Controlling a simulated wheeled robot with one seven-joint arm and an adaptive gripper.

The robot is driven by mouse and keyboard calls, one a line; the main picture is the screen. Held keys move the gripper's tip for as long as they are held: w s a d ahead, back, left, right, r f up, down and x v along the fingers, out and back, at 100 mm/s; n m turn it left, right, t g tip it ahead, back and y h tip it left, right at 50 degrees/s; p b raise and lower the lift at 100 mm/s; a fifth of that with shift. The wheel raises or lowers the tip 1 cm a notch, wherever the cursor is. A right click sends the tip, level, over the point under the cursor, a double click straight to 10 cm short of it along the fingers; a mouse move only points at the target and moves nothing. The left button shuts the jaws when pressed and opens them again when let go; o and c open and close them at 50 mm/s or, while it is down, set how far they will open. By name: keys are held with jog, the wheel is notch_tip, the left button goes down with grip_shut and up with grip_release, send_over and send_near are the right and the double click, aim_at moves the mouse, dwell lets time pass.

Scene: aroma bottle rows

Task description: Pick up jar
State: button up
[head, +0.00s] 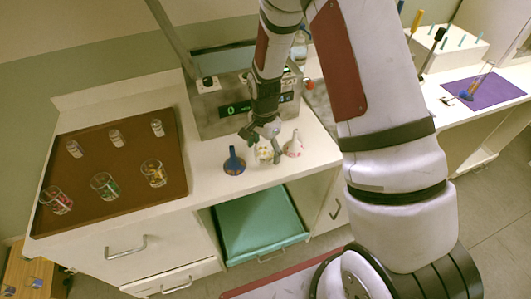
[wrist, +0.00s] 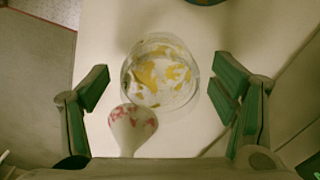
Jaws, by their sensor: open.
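A clear round glass jar (wrist: 160,72) with yellow and white pieces in it stands on the white counter (wrist: 105,25). In the head view the jar (head: 264,154) is partly hidden by my gripper (head: 262,143), between a dark blue bottle and a white bottle with pink marks. In the wrist view my gripper (wrist: 161,88) is open, with one green-padded finger on each side of the jar and a gap to each. Nothing is held. The white, red-spotted bottle (wrist: 131,135) also shows between the fingers, close beside the jar.
The blue bottle (head: 234,163) stands left of the jar. A brown tray (head: 90,148) holds several glasses at the left. A metal device (head: 218,115) stands behind my gripper. A green open drawer (head: 258,225) is below the counter edge.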

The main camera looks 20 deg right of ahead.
jog(key=shift+f, duration=0.2)
jog(key=c, duration=1.3)
jog(key=shift+r, duration=0.1)
